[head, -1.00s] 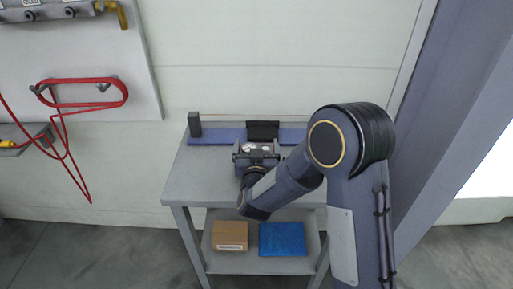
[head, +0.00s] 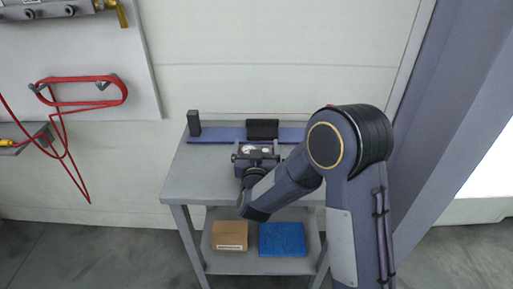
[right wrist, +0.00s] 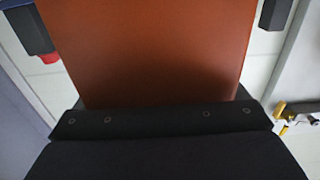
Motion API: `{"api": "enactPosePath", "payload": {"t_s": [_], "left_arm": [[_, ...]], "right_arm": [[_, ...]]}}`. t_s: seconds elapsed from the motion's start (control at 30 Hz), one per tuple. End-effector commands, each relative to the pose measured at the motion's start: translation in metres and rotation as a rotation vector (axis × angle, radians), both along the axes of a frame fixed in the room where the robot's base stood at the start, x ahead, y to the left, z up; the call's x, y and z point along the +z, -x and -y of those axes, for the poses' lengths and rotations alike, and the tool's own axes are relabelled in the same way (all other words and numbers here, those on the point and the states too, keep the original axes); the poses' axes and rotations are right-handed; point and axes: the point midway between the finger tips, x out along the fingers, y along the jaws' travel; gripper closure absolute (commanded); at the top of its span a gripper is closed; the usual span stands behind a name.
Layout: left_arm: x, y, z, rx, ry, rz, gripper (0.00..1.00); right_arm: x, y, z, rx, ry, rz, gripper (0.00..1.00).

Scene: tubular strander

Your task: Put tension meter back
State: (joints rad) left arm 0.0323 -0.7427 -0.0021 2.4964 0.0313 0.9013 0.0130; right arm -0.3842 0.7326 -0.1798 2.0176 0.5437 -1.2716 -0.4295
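The tension meter (head: 255,148) shows as a small dark grey housing with pale and reddish marks on top, over the rear half of a grey table. My right gripper (head: 256,159) is at its near side and appears shut on it; the fingertips are hidden. In the right wrist view, a broad orange-brown face (right wrist: 150,50), seemingly the meter's body, fills the space just ahead of my dark gripper. A black holder (head: 262,129) stands on a blue strip just behind the meter. I cannot tell whether the meter touches the table. My left gripper is out of view.
The grey table (head: 200,168) has free room left of the meter. A dark upright block (head: 194,123) stands at the left end of the blue strip (head: 225,134). A cardboard box (head: 230,235) and a blue item (head: 282,239) lie on the lower shelf. Red tubing (head: 84,93) hangs at left.

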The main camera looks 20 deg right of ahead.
Motion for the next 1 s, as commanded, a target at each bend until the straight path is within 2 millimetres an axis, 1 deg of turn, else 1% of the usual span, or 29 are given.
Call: {"api": "enactPosePath", "payload": {"t_s": [0.03, 0.23, 0.37, 0.47, 0.53, 0.8, 0.9, 1.0], "left_arm": [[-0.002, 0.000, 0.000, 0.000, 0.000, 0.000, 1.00], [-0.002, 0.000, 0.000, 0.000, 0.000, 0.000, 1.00], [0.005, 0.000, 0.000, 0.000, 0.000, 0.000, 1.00], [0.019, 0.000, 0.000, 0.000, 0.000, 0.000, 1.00], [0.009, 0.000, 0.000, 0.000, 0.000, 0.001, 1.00], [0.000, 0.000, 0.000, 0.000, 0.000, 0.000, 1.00], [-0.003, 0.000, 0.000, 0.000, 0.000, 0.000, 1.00], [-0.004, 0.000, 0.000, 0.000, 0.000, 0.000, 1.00]], "right_arm": [[-0.014, 0.002, 0.000, 0.002, 0.001, -0.030, 0.00], [-0.015, 0.003, 0.001, 0.000, 0.001, -0.033, 0.00], [-0.009, 0.003, 0.002, -0.001, 0.001, -0.033, 0.00], [0.003, 0.003, 0.002, -0.001, 0.003, -0.033, 0.00], [-0.003, 0.016, -0.004, 0.003, 0.002, -0.031, 0.00], [0.001, 0.076, -0.022, 0.006, 0.002, -0.020, 0.00], [0.002, 0.093, -0.027, 0.005, 0.003, -0.019, 0.00], [0.003, 0.106, -0.031, 0.004, 0.001, -0.017, 0.00]]}}
